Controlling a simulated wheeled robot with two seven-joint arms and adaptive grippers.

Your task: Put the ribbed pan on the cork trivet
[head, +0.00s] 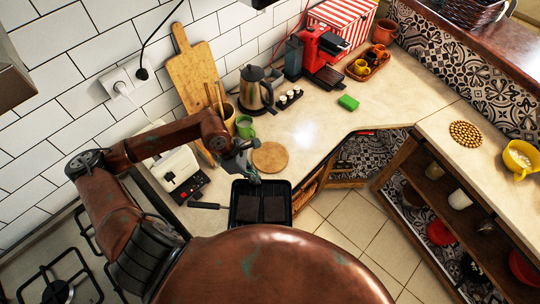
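The ribbed pan (261,208) is dark and rectangular, near the front edge of the counter, with its handle (206,205) pointing left. The cork trivet (270,157) is a round tan disc on the counter, just behind the pan and apart from it in the picture. Nothing lies on it. My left gripper (253,178) reaches down at the pan's far edge, left of the trivet. Its fingertips are small and overlap the rim, so I cannot tell whether they touch or grip it. My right gripper is not in view.
A green mug (245,127), a kettle (256,90) and a white toaster (171,162) stand near my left arm. A round woven mat (466,133) is on the right counter. Counter right of the trivet is clear.

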